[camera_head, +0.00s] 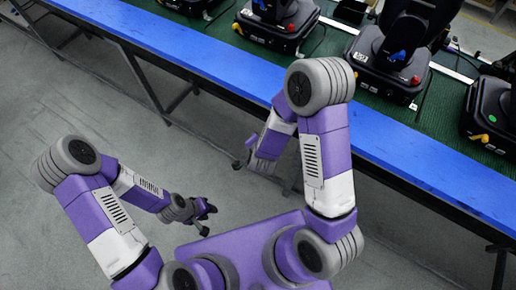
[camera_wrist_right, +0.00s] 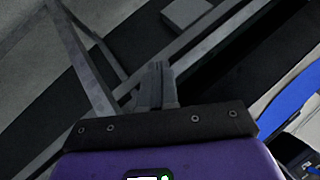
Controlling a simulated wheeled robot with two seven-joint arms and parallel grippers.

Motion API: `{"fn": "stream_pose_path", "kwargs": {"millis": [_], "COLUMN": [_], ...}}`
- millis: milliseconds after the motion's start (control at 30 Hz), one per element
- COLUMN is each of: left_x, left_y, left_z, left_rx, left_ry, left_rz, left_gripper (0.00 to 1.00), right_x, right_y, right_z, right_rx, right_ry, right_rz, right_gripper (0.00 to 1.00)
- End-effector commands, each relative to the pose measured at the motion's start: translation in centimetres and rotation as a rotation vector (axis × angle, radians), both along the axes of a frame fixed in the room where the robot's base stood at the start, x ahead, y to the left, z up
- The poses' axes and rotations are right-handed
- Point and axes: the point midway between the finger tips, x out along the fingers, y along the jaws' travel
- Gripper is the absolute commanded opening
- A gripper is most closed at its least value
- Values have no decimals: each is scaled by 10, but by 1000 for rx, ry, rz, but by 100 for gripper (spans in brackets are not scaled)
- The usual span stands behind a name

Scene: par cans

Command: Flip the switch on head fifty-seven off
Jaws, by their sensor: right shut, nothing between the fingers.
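Several black light heads stand in a row on the bench: one at the back (camera_head: 278,22), one right of the middle (camera_head: 385,70) and one at the right edge (camera_head: 490,118). Small red, blue, yellow and green parts show on their bases. I cannot read any number, so I cannot tell which is head fifty-seven or how its switch sits. My left gripper (camera_head: 206,218) hangs over the floor, apart from the bench; its finger gap is unclear. My right gripper (camera_head: 243,160) is low in front of the bench edge. Its fingers (camera_wrist_right: 157,84) are shut and empty in the right wrist view.
The bench has a blue front edge (camera_head: 225,80), a green top (camera_head: 330,45) and dark metal legs (camera_head: 145,78). The edge lies between my arms and the heads. Grey floor (camera_head: 90,95) is open at the left. Bench framing (camera_wrist_right: 85,60) fills the right wrist view.

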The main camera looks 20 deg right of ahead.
Motion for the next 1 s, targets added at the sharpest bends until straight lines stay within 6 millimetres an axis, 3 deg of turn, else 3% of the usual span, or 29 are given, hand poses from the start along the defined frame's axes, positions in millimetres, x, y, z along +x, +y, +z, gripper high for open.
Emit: {"fn": "stream_pose_path", "kwargs": {"millis": [300,900,1000], "left_x": [0,0,0], "left_y": [0,0,0], "left_z": [7,7,7], "left_rx": [0,0,0], "left_ry": [0,0,0], "left_rz": [0,0,0], "left_gripper": [36,36,36], "right_x": [-19,-20,-26], "right_y": [9,9,11], "right_z": [-24,-25,-33], "right_rx": [3,2,7], "right_ry": [123,129,163], "right_rz": [155,163,201], "right_gripper": [0,0,0]}}
